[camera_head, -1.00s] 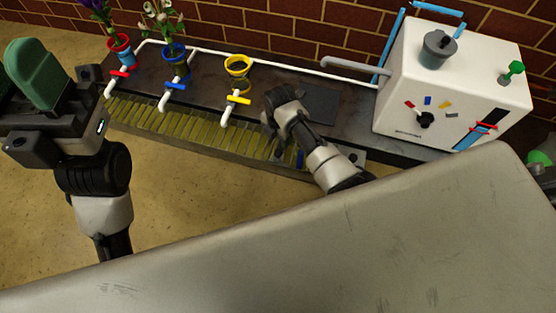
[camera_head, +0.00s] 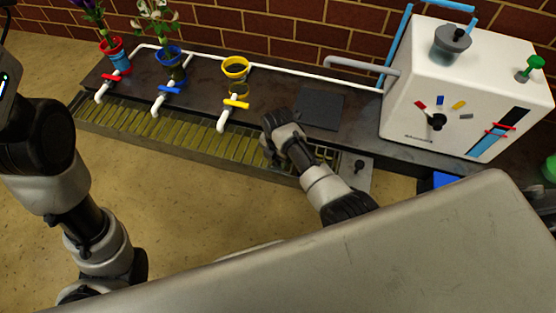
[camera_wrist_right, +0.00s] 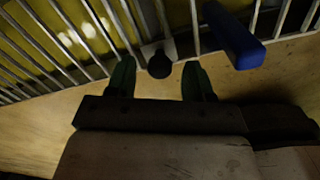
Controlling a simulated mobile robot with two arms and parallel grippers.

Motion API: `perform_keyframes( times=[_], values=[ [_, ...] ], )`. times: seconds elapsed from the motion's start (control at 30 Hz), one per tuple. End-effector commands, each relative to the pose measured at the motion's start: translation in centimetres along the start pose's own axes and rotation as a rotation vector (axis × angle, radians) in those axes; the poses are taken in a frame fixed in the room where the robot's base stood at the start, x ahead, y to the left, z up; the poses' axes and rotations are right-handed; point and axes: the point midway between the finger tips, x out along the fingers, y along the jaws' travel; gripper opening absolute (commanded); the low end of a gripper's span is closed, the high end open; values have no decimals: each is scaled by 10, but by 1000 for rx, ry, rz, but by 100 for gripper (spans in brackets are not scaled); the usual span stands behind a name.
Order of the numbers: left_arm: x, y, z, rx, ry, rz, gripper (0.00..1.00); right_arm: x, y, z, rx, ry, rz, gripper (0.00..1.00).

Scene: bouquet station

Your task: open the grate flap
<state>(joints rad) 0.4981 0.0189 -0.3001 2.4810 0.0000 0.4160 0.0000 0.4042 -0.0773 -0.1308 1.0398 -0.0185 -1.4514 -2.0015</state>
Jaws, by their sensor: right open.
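The grate (camera_head: 180,137) is a row of metal bars over a yellowish trough along the station's front edge. In the right wrist view its bars (camera_wrist_right: 98,22) run across the top, with a small dark round knob (camera_wrist_right: 160,65) on a plate at their lower edge. My right gripper (camera_wrist_right: 160,80) is open, its two green fingers on either side of the knob, apart from it as far as I can see. In the head view the right gripper (camera_head: 270,152) is low at the grate's right part, its fingers hidden. My left gripper is out of the frame.
A blue handle (camera_wrist_right: 235,38) juts out right of the knob. Behind the grate are red, blue and yellow taps (camera_head: 236,104), pots (camera_head: 235,68) and a white pipe. A white machine (camera_head: 450,105) stands at right. A grey surface (camera_head: 400,260) fills the foreground.

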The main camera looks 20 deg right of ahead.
Motion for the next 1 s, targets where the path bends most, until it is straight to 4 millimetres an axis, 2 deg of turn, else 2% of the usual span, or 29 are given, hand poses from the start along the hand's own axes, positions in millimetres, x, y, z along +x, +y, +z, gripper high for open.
perform_keyframes(
  times=[0.1, 0.4, 0.77, 1.0],
  values=[
    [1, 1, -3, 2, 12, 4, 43, 6, 0, 0, 0, -1, 1, 52],
    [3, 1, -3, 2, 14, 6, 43, 6, 0, 0, -1, -1, 1, 52],
    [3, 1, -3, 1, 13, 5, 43, 6, 0, 0, 0, -1, 0, 0],
    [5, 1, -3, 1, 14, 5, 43, 5, -1, 0, 0, 2, -2, 0]
  ],
)
